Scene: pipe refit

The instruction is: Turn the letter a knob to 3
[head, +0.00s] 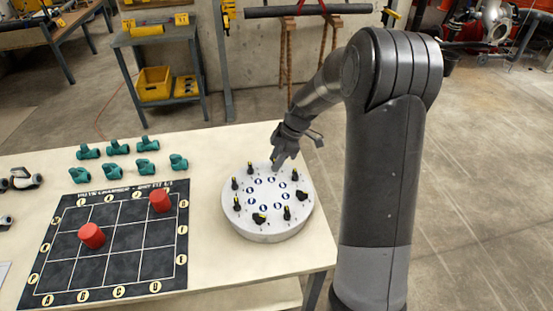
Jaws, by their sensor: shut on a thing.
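A round white dial plate (268,232) sits on the table near its right corner. Around its top stand several black knobs with yellow marks, such as one at the left (235,183), one at the front (259,218) and one at the right (301,196). A ring of dark blue round labels lies inside the knobs; their letters are too small to read. My gripper (278,165) reaches down to the plate's far edge and is shut on a knob there. The fingers hide that knob, so its letter and pointer setting cannot be told.
My arm covers the area right of the plate. Bare table lies between board and plate.

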